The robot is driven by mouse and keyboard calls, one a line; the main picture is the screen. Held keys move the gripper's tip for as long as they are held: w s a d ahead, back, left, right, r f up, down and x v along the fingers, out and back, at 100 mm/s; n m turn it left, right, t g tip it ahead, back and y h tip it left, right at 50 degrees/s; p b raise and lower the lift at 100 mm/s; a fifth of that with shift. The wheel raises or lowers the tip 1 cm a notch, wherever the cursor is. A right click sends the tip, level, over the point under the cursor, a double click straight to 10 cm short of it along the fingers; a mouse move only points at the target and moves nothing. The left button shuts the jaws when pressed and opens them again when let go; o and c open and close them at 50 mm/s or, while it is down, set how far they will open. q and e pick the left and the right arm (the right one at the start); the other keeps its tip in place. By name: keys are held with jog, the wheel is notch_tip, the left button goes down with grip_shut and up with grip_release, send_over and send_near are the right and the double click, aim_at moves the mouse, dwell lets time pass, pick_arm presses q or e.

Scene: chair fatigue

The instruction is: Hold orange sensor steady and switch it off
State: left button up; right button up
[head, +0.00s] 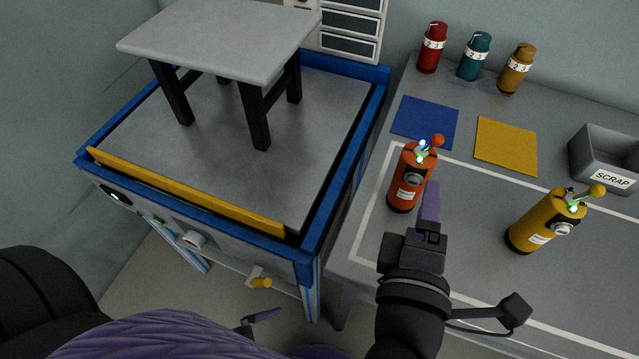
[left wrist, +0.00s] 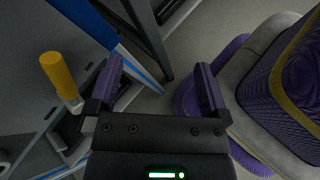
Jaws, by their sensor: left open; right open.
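The orange sensor (head: 406,182) stands upright on the grey bench. Its small lever with a red-orange ball tip leans right, and a lamp glows pale on top. My right gripper (head: 431,203) is open, just right of the orange sensor's body in the head view. Its fingers line up in this view, so I cannot tell whether they touch the sensor. My left gripper (left wrist: 158,85) is open and empty in the left wrist view, low beside the test stand. One of its purple fingers shows at the bottom of the head view (head: 264,315).
A yellow sensor (head: 540,222) with a green lamp stands right of my right gripper. A blue-framed stand (head: 342,170) holds a grey stool (head: 220,35); a yellow handle (head: 262,283) sticks out.

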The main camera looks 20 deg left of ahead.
pick_arm(q)
notch_tip(320, 180, up, 6)
jog(key=w+n+t, duration=0.1)
jog(key=n+t, duration=0.2)
jog(key=h, duration=0.5)
send_near(397, 178)
jog(key=shift+w+d+m, duration=0.3)
jog(key=shift+w+d, duration=0.85)
jog(key=x, duration=0.9)
jog(key=shift+w+d, duration=0.15)
jog(key=shift+d, duration=0.15)
jog(key=c, duration=1.3)
jog(key=shift+o, duration=0.2)
pick_arm(e)
jog(key=shift+w+f, duration=0.1)
jog(key=shift+c, duration=1.4)
jog(key=f+y, duration=0.1)
jog(key=w+d+f+y, duration=0.1)
jog(key=y, duration=0.1)
jog(key=f+y, duration=0.1)
jog(key=shift+w+d+f+g+y, duration=0.1)
jog(key=shift+w+d+g+y, duration=0.1)
jog(key=shift+w+g+y, duration=0.2)
grip_shut()
jog(key=s+d+y, duration=0.4)
jog(key=d+y, duration=0.2)
jog(key=d, duration=0.1)
jog(key=shift+s+d+f+n+g, duration=0.25)
jog(key=shift+d+f+n+g, duration=0.05)
jog(key=shift+d, duration=0.05)
